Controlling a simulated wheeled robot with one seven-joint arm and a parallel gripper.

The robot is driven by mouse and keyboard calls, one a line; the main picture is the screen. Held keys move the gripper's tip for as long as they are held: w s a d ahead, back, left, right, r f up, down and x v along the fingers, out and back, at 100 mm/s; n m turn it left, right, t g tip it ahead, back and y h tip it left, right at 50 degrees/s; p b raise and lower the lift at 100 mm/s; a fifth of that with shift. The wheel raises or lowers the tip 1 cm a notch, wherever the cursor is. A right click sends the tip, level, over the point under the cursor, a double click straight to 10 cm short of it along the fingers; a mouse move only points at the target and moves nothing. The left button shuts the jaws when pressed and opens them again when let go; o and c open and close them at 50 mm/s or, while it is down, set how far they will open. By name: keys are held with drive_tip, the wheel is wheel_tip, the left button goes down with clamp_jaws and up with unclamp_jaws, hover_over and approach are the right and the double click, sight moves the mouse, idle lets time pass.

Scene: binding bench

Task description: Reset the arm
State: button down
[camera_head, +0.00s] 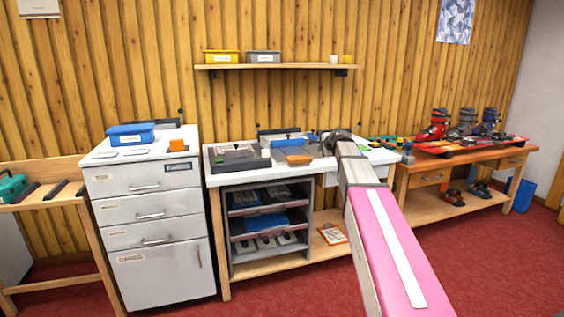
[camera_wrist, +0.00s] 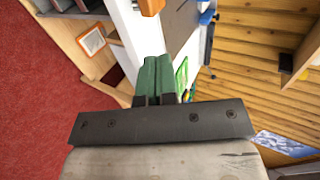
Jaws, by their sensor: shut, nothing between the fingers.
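My gripper shows in the wrist view (camera_wrist: 157,62) with its two green fingers together and nothing between them. In the head view my arm, pink with a white stripe, reaches forward from the lower right to the middle workbench (camera_head: 300,172). Its dark wrist end is over the right part of that bench's top. The fingers themselves cannot be made out in the head view. In the wrist view the white bench top lies beyond the fingers, and the picture is turned on its side.
A white drawer cabinet (camera_head: 155,230) with a blue bin (camera_head: 130,134) stands left. The middle bench carries a dark press-like tool (camera_head: 238,158) and an orange block (camera_head: 283,142). A right bench (camera_head: 460,160) holds ski boots and skis. A shelf (camera_head: 280,66) hangs above. Red floor (camera_head: 490,250) is open in front.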

drive_tip(key=s+f+n+g, duration=0.35)
drive_tip(key=s+f, duration=0.55)
drive_tip(key=f, duration=0.4)
drive_tip(key=s+f+n+g+h, duration=0.2)
drive_tip(key=s+f+n+g, duration=0.2)
drive_tip(key=s+f, duration=0.7)
drive_tip(key=s+f+n+g+h, duration=0.1)
drive_tip(key=s+f+n+g, duration=0.3)
drive_tip(key=s+f+n, duration=0.3)
drive_tip(key=s+f, duration=0.5)
drive_tip(key=s, duration=0.7)
drive_tip(key=shift+s+d+f+h, duration=0.15)
drive_tip(key=shift+s+d+h, duration=0.2)
drive_tip(key=shift+d+h, duration=0.05)
